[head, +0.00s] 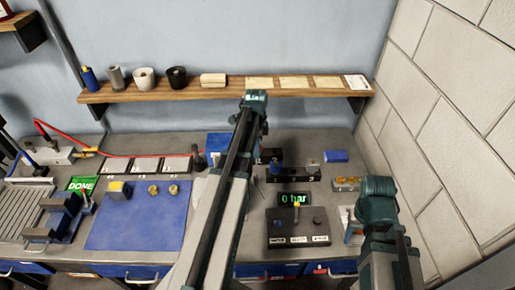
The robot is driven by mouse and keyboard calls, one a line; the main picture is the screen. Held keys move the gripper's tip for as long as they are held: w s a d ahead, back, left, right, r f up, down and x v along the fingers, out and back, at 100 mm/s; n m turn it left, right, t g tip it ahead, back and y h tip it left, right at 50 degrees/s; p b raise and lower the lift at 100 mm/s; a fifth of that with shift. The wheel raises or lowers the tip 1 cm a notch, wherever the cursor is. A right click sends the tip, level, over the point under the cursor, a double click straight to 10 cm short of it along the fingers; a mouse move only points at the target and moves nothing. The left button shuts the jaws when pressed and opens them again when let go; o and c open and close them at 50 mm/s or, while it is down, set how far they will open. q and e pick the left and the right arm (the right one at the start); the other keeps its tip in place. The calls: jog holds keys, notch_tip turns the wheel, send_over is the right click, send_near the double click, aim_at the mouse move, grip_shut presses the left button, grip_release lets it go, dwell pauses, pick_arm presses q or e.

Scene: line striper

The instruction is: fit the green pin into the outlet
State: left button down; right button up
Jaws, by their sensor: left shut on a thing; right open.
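No green pin can be made out in the head view. A dark block with numbered positions (293,176) stands on the bench right of my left arm; it may hold the outlet, but I cannot tell which opening that is. My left arm (240,150) crosses the middle of the view and rises to a teal joint in front of the shelf. My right arm (377,190) rises at the lower right to another teal joint. The jaws of both grippers are hidden or cannot be made out, so anything held is not seen.
A control box (296,240) and a "0 bar" display (294,198) stand before the block. A blue cylinder (336,156) lies behind. A blue mat (130,225) with brass pieces and a green DONE sign (82,184) are left. A wooden shelf (225,91) and right wall bound the space.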

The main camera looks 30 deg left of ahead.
pick_arm(q)
jog(key=shift+f+b, duration=2.4)
jog(key=shift+f, duration=0.2)
jog(key=shift+f+b, duration=3)
jog(key=shift+c, duration=2.3)
grip_release()
jog(key=shift+o, duration=0.2)
jog(key=shift+o, duration=1.4)
jog(key=shift+r+p, duration=3.55)
